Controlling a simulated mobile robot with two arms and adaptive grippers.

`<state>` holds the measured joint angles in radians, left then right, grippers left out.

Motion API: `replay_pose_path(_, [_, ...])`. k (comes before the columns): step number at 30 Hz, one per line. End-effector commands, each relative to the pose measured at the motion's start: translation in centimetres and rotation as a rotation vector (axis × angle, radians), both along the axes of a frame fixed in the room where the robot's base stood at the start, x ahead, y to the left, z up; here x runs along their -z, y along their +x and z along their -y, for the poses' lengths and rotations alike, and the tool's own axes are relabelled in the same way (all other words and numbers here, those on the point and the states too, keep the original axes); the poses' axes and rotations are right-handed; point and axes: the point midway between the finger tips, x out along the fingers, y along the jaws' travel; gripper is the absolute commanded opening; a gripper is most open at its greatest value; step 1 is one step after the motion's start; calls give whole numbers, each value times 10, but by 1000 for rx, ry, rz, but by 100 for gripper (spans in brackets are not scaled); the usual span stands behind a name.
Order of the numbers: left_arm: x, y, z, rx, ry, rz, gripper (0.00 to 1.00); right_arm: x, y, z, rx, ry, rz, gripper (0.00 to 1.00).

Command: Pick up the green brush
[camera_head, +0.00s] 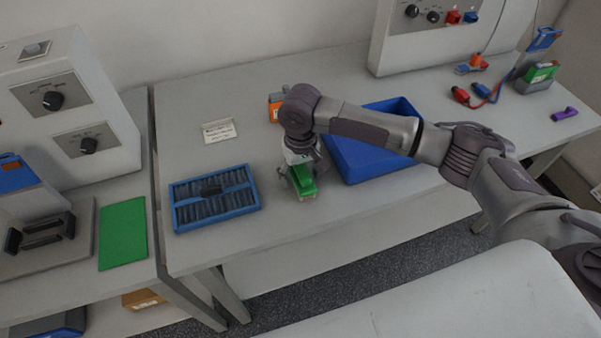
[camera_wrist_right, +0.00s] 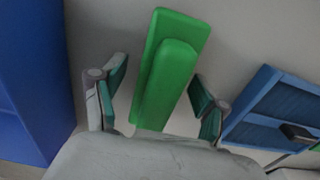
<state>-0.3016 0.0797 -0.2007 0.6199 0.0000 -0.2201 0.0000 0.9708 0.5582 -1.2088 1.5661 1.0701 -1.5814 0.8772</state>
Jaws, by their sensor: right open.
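The green brush (camera_head: 302,181) lies on the table between the blue slotted tray and the blue bin. In the right wrist view the green brush (camera_wrist_right: 168,75) fills the middle, its near end between my fingers. My right gripper (camera_head: 299,184) is directly over it, pointing down. In the wrist view my right gripper (camera_wrist_right: 160,98) is open, with a finger on each side of the brush and a gap on both sides. The underside of the brush is hidden. My left gripper is not in view.
A blue slotted tray (camera_head: 178,213) is left of the gripper. A blue bin (camera_head: 372,170) stands close on the right, under my forearm. An orange box (camera_head: 274,107) and a small label card (camera_head: 219,131) lie behind. A green mat (camera_head: 123,233) lies on the left table.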

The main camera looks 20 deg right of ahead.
Motion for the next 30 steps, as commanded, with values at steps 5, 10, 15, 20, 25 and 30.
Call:
replay_pose_path(5, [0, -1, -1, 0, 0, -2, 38, 0, 0, 0, 0, 0, 0, 55])
replay_pose_path(10, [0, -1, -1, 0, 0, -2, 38, 0, 0, 0, 0, 1, 0, 26])
replay_pose_path(15, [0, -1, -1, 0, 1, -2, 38, -1, 0, 0, 0, 1, 1, 6])
replay_pose_path(20, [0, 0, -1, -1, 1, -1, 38, -1, 0, 0, 1, 1, 1, 5])
replay_pose_path(25, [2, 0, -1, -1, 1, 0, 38, -7, 1, 0, 1, 2, 2, 5])
replay_pose_path(30, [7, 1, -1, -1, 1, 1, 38, -27, 1, -1, 1, 3, 3, 5])
